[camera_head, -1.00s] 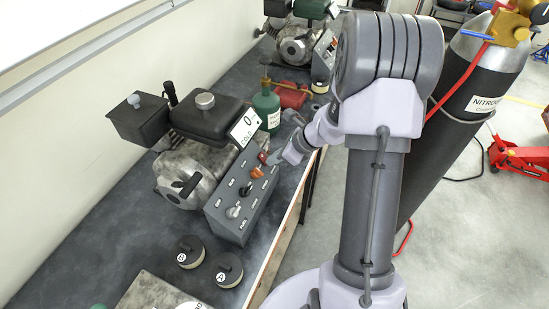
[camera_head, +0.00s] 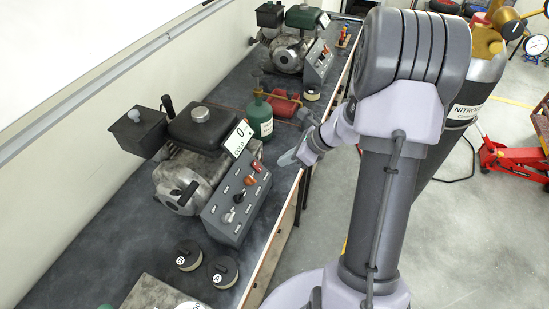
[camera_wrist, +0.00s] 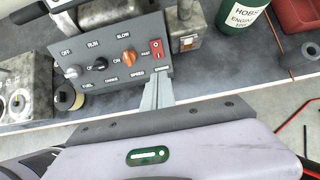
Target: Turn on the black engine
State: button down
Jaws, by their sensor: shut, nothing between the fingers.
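The black engine (camera_head: 200,130) with its black tank stands on the bench in the head view. Its grey control panel (camera_head: 237,207) carries a silver fuel knob (camera_wrist: 71,71), a black choke knob (camera_wrist: 99,64), an orange speed knob (camera_wrist: 128,57) and a red engine switch (camera_wrist: 157,49). The card on the engine (camera_head: 239,137) reads 0. My gripper (camera_head: 286,158) is shut and empty, right of the panel's red-switch end and apart from it in the head view. In the wrist view its fingers (camera_wrist: 156,82) point at the panel's edge below the red switch.
A green engine-start bottle (camera_head: 259,118) and a red can (camera_head: 284,104) stand behind the panel. Two round black lids (camera_head: 222,271) lie in front. A second engine (camera_head: 290,52) stands farther back. Open floor lies right of the bench edge.

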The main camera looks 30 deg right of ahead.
jog(key=v, duration=0.2)
jog(key=p+v, duration=0.1)
jog(key=v, duration=0.2)
jog(key=shift+s+d+f+p, duration=0.15)
jog(key=shift+s+d+p, duration=0.15)
jog(key=shift+s+d, duration=0.2)
jog(key=s+a+r+n+g+b, duration=0.2)
jog(key=s+a+r+n, duration=0.1)
jog(key=a+r+n, duration=1)
jog(key=s+a+r+n+t+h+b, duration=0.1)
jog(key=s+a+r+n+h, duration=0.1)
jog(key=s+a+n, duration=0.8)
jog(key=s+r+n, duration=0.1)
jog(key=s, duration=0.2)
jog(key=shift+s+a+t+h, duration=0.3)
jog(key=shift+s+a+t, duration=0.05)
jog(key=shift+t, duration=0.05)
